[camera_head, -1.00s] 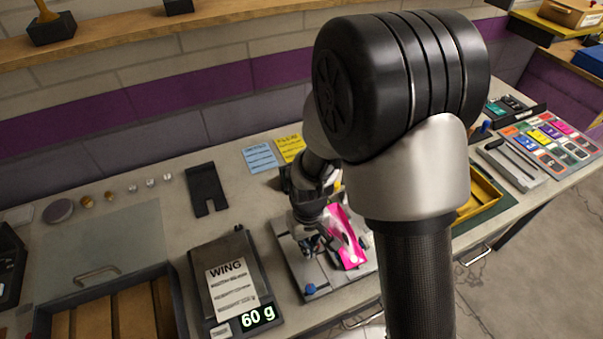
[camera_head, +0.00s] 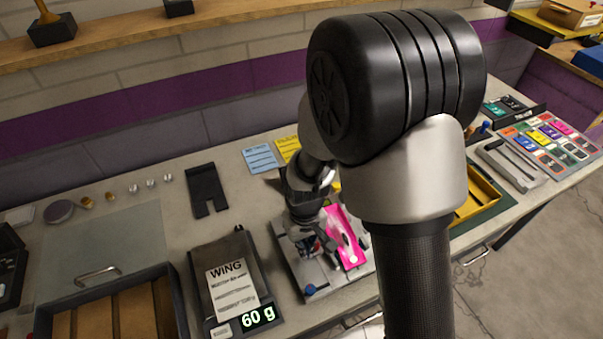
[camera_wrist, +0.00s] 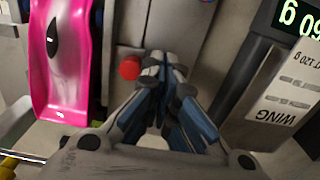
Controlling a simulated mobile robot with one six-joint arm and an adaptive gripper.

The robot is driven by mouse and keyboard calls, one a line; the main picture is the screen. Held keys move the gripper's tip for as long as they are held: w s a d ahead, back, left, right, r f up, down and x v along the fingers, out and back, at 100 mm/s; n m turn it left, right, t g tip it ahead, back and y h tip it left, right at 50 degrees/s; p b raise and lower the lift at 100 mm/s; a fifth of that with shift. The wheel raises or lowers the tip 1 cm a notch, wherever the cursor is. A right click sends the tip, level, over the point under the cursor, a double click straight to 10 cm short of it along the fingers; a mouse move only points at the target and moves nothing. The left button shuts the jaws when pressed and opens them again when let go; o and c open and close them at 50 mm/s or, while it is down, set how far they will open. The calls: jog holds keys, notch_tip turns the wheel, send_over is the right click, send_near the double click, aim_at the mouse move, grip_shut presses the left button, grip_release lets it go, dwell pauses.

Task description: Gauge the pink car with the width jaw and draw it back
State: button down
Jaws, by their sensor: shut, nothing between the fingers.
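The pink car (camera_head: 346,238) lies on a grey gauge plate (camera_head: 284,249) in the head view, to the right of my gripper (camera_head: 308,247). In the wrist view the pink car (camera_wrist: 62,55) shows at the left, apart from my fingers. My gripper (camera_wrist: 162,75) is shut and empty, its fingertips close to a red knob (camera_wrist: 129,67) on the plate; I cannot tell whether they touch it. A blue knob (camera_head: 310,289) is at the plate's front. My arm covers part of the plate, and the width jaw cannot be clearly made out.
A scale (camera_head: 214,266) reading 60 g with a card marked WING stands left of the plate. A black notched piece (camera_head: 206,190) lies behind it. A yellow tray (camera_head: 480,196) is at the right. An open drawer (camera_head: 176,283) is at the front left.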

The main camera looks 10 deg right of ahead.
notch_tip(320, 180, up, 8)
jog(key=p, duration=0.5)
jog(key=shift+f+p, duration=0.25)
jog(key=shift+p, duration=0.05)
jog(key=shift+r, duration=0.1)
dwell(0.9)
jog(key=s+d+r+m+t+b, duration=0.1)
jog(key=s+d+r, duration=0.1)
jog(key=r, duration=0.5)
jog(key=s+d+r+m+t+b, duration=0.1)
jog(key=s+d+r, duration=0.15)
jog(key=r, duration=0.45)
jog(key=s+d+r+m+t+b, duration=0.1)
jog(key=s+d+r+t, duration=0.1)
jog(key=s+r, duration=0.4)
jog(key=s+d, duration=0.1)
jog(key=s, duration=0.3)
jog(key=shift+r+t+b, duration=0.3)
jog(key=shift+r+b, duration=0.05)
jog(key=shift+b, duration=0.05)
jog(key=c, duration=2.3)
grip_release()
jog(key=shift+d, duration=0.1)
